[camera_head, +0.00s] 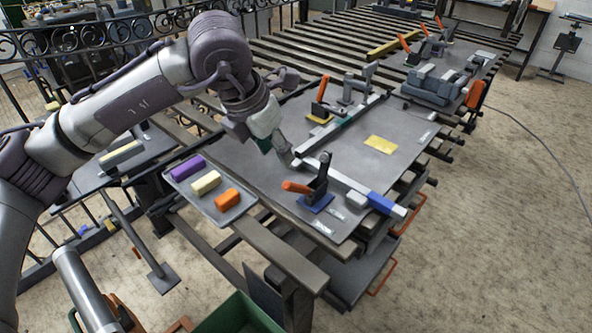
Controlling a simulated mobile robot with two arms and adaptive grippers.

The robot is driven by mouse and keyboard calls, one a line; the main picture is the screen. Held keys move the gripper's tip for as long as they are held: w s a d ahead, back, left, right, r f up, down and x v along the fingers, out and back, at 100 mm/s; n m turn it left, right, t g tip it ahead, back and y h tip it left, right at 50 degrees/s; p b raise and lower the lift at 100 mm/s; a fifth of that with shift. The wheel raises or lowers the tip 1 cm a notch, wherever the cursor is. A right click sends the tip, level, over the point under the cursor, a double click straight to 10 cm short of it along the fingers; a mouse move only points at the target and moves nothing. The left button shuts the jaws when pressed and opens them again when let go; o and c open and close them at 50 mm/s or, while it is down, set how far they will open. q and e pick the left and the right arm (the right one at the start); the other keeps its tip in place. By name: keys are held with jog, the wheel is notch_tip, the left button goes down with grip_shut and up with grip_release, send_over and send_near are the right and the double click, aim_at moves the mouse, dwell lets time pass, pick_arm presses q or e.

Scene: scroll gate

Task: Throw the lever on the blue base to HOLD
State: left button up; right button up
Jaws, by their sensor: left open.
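The lever with an orange handle (296,187) stands on a blue base (316,204) near the front edge of the grey work plate (240,155). Its handle lies low, pointing left, and its dark upright body (321,178) rises beside a pale metal bar (350,183). Small white labels (322,228) lie by the blue base; their text is too small to read. My left gripper (288,158) is open above the plate, behind and a little left of the orange handle, apart from it.
A second orange-handled lever on a yellow base (319,118) stands farther back. A blue block (380,202) is at the bar's right end. A yellow plate (380,145) lies flat at the right. A tray with purple, cream and orange blocks (228,199) sits at the left.

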aim_at(292, 183)
pick_arm(q)
jog(key=x, duration=0.2)
jog(key=s+p+x, duration=0.1)
jog(key=x, duration=0.2)
jog(key=shift+d+f, duration=0.2)
jog(key=shift+f, duration=0.25)
jog(key=p+x, duration=0.1)
jog(key=x, duration=0.4)
jog(key=shift+w+d+f, duration=0.1)
jog(key=shift+w+f, duration=0.05)
jog(key=shift+f, duration=0.1)
jog(key=shift+w+d+f, duration=0.1)
jog(key=shift+w+f, duration=0.05)
jog(key=shift+f, duration=0.2)
jog(key=shift+w+f, duration=0.1)
jog(key=shift+f, duration=0.15)
jog(key=shift+c, duration=0.8)
jog(key=c, duration=0.5)
grip_shut()
pick_arm(e)
jog(key=shift+g, duration=0.3)
jog(key=s, duration=0.1)
jog(key=s+r, duration=0.1)
jog(key=s, duration=0.1)
jog(key=s+r, duration=0.1)
jog(key=s, duration=0.1)
jog(key=shift+a, duration=0.1)
